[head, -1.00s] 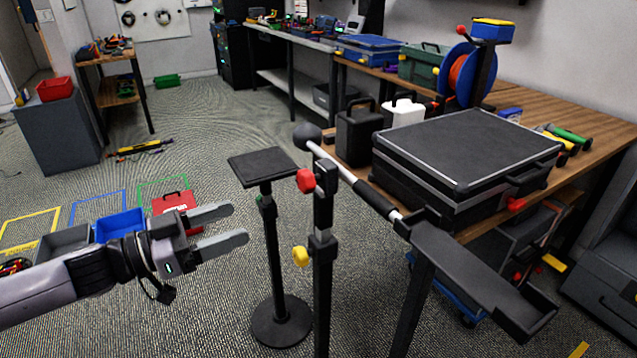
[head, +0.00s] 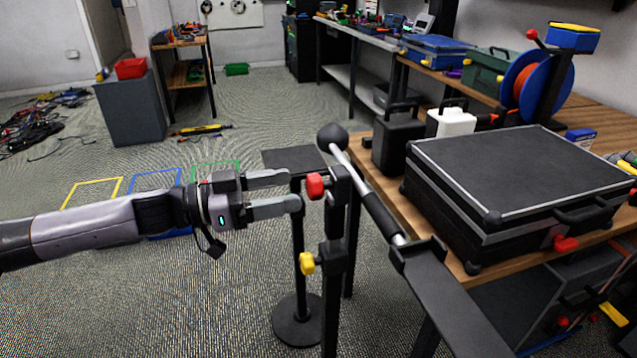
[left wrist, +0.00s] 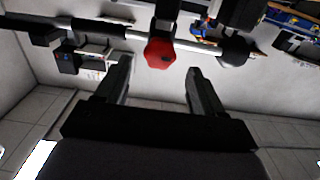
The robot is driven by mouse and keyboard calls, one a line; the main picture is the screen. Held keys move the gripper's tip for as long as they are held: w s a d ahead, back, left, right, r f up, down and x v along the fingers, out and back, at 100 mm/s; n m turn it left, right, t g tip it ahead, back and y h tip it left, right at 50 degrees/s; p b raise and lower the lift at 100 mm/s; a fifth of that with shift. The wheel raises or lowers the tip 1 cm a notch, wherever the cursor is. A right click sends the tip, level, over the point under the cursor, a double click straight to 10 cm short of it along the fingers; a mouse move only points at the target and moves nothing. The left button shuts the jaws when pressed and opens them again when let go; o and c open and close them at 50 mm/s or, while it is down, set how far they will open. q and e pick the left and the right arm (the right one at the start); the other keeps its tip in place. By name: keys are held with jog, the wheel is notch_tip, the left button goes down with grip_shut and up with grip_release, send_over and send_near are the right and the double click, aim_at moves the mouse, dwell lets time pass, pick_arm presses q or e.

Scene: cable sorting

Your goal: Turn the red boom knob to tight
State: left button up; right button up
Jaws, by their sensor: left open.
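The red boom knob (head: 315,186) sits on the left side of the clamp at the top of a black stand (head: 337,240). It also shows in the left wrist view (left wrist: 160,53), just beyond and between my fingertips. My left gripper (head: 294,191) is open and empty, with its fingers pointing right at the knob. The fingertips are close to the knob; I cannot tell whether they touch it. The boom (head: 372,194) runs through the clamp, with a dark ball at its upper end. My right gripper is not in view.
A yellow knob (head: 307,263) sits lower on the same stand. A large black case (head: 520,168) lies on the wooden table at right.

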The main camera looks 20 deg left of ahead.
aim_at(307, 187)
pick_arm(q)
jog(key=shift+x, duration=2.95)
jog(key=c, duration=1)
